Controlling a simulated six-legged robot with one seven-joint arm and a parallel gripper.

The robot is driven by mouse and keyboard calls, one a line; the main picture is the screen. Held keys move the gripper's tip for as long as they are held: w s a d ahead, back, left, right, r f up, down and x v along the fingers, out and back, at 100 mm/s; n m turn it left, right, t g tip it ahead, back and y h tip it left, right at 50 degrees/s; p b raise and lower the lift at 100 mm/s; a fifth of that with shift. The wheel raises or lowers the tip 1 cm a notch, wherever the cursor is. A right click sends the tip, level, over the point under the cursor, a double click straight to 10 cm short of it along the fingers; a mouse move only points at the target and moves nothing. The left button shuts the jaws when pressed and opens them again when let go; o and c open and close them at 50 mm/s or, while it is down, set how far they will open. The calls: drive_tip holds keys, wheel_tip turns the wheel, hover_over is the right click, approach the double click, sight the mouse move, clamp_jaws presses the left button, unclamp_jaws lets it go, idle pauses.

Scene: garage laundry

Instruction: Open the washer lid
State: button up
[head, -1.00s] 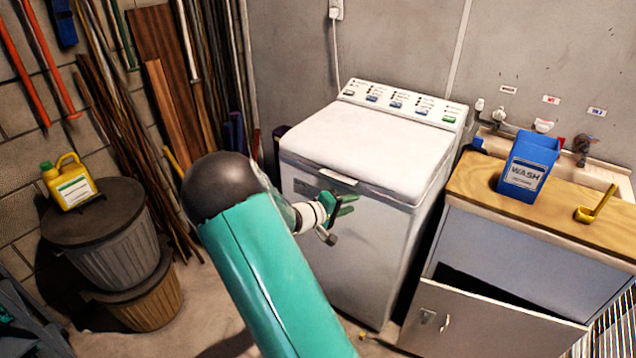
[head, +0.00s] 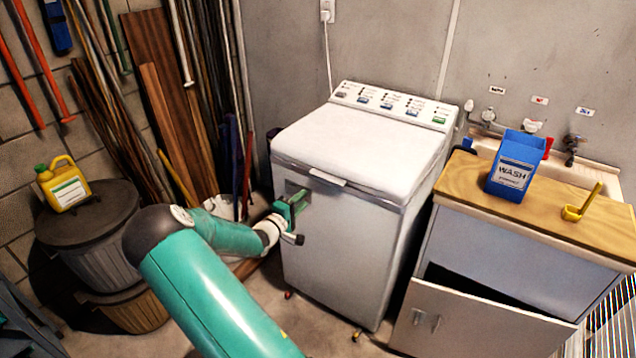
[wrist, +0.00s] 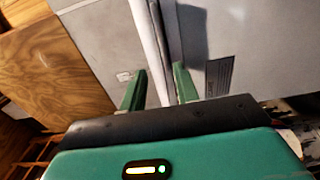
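The white top-loading washer (head: 335,250) stands against the back wall, its control panel at the rear. Its lid (head: 350,148) is closed, with a small pale handle tab (head: 328,177) at the middle of its front edge. My gripper (head: 298,203) is in front of the washer's upper left front, left of the tab and slightly below the lid edge. In the wrist view my gripper (wrist: 157,88) has its two green fingers apart. The lid edge (wrist: 146,45) runs up the picture between them. I cannot tell whether the fingers touch it.
The wooden counter (head: 560,205) to the right holds a blue WASH box (head: 512,165) and a yellow scoop (head: 582,203). A cabinet door (head: 470,322) below hangs open. Lidded bins (head: 95,255) and a yellow jug (head: 63,185) stand left, near leaning boards (head: 165,110).

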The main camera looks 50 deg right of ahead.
sight(325, 180)
drive_tip(key=d, duration=0.8)
drive_tip(key=w+d, duration=0.1)
drive_tip(key=d, duration=0.3)
drive_tip(key=shift+d+f, duration=0.1)
drive_tip(key=shift+d, duration=0.3)
clamp_jaws()
